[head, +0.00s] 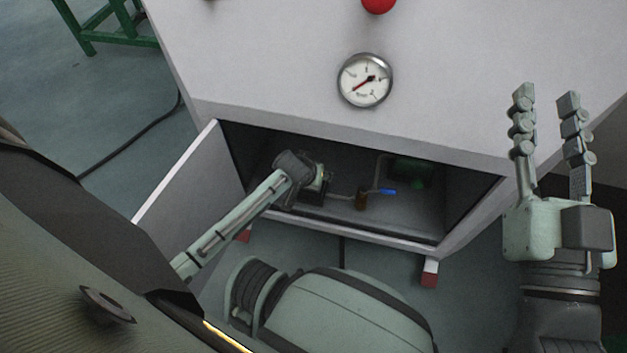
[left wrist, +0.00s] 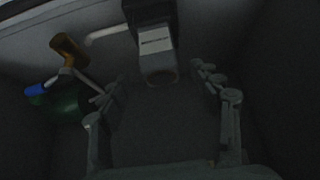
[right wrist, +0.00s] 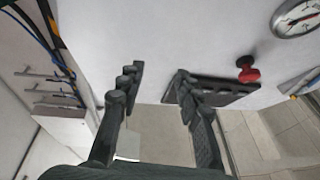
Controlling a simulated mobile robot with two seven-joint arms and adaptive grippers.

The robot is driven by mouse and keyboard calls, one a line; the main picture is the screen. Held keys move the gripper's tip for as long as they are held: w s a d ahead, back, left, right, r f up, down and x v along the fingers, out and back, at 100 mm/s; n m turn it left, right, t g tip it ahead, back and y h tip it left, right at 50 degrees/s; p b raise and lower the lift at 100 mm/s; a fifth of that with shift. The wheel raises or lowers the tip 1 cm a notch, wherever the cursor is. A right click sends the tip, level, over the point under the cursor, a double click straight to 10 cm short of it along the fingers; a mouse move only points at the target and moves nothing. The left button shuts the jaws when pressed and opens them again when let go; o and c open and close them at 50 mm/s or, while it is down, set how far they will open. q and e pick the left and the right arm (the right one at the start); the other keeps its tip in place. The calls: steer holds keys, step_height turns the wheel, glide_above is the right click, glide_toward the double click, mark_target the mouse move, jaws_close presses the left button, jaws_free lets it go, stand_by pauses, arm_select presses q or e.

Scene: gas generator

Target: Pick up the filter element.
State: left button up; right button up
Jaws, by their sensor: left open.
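A pale, labelled part with a round brownish end, which looks like the filter element (left wrist: 159,62), hangs from a dark block in the left wrist view. My left gripper (left wrist: 160,80) is open, with one finger on each side of this part and visible gaps between. In the head view my left arm reaches into the open cabinet, and its wrist hides most of the part and the left fingers. My right gripper (head: 546,99) is open and empty, held up outside the cabinet at the right; it also shows in the right wrist view (right wrist: 158,76).
The cabinet (head: 340,238) has its door (head: 190,180) swung open at left. Inside are a brown fitting (head: 361,200) with a blue handle (head: 388,191) and a green part (head: 412,172). A gauge (head: 365,80) and red knob (head: 379,4) sit above.

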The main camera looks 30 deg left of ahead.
arm_select(q)
steer(key=b+x, duration=0.1)
steer(key=x, duration=0.2)
steer(key=shift+w+a+f, duration=0.1)
steer(key=shift+w+f, duration=0.05)
steer(key=shift+f, duration=0.1)
steer(key=shift+w+f, duration=0.15)
arm_select(e)
steer(key=r+t, duration=0.1)
steer(key=s+r+t, duration=0.1)
steer(key=r, duration=0.2)
steer(key=shift+s+d+t+y, duration=0.2)
steer(key=shift+d+t+y, duration=0.1)
steer(key=shift+t, duration=0.1)
arm_select(q)
steer(key=shift+c, duration=0.3)
steer(key=c, duration=1.3)
arm_select(e)
steer(key=shift+f, duration=0.1)
